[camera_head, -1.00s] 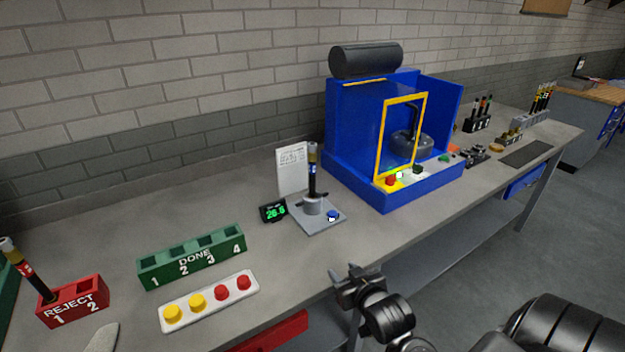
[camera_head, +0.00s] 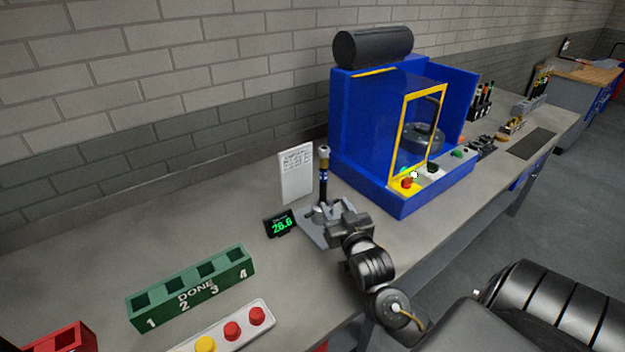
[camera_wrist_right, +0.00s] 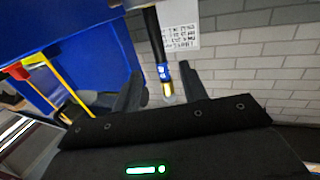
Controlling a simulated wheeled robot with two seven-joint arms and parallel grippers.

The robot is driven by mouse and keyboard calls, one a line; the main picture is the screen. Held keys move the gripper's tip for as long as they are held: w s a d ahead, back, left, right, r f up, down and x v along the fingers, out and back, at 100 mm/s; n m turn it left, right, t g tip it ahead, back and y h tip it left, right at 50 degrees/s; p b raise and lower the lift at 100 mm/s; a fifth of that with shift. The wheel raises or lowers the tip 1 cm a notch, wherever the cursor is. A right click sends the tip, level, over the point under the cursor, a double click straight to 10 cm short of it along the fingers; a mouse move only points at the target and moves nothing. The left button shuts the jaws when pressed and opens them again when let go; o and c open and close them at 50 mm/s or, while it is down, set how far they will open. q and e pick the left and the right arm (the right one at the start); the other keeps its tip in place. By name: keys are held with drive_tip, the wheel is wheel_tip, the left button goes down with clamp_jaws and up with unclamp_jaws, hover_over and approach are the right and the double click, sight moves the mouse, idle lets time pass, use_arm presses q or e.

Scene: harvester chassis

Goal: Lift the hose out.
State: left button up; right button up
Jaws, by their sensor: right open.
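The hose (camera_head: 323,172) is a dark tube with a blue-and-white band, a gold section and a silvery top end. It stands upright in a grey holder (camera_head: 313,232) on the bench. My right gripper (camera_head: 334,210) is open just in front of the holder, at the hose's lower part, and hides some of the holder. In the right wrist view the hose (camera_wrist_right: 161,62) appears between the two open fingers (camera_wrist_right: 160,92); I cannot tell whether they touch it. My left gripper is not in view.
A small green-lit display (camera_head: 280,224) and a white card (camera_head: 296,174) stand beside the holder. A blue machine with a yellow-framed door (camera_head: 404,140) is to the right. The green DONE rack (camera_head: 190,291), button panel (camera_head: 262,306) and red rack (camera_head: 62,340) are at front left.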

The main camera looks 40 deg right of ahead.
sight(325, 185)
drive_tip(key=p+x, duration=0.1)
drive_tip(key=x, duration=0.4)
drive_tip(key=shift+s+d+r, duration=0.1)
drive_tip(key=shift+d+r, duration=0.05)
drive_tip(key=shift+d, duration=0.05)
drive_tip(key=shift+w+r+p, duration=0.2)
drive_tip(key=shift+w+p, duration=0.05)
drive_tip(key=shift+p, duration=0.15)
drive_tip(key=p+x, duration=0.2)
drive_tip(key=x, duration=0.3)
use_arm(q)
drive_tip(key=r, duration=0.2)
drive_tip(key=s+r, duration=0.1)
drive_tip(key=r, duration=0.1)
use_arm(e)
drive_tip(key=shift+s, duration=0.1)
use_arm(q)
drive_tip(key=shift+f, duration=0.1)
use_arm(e)
drive_tip(key=shift+c, duration=0.4)
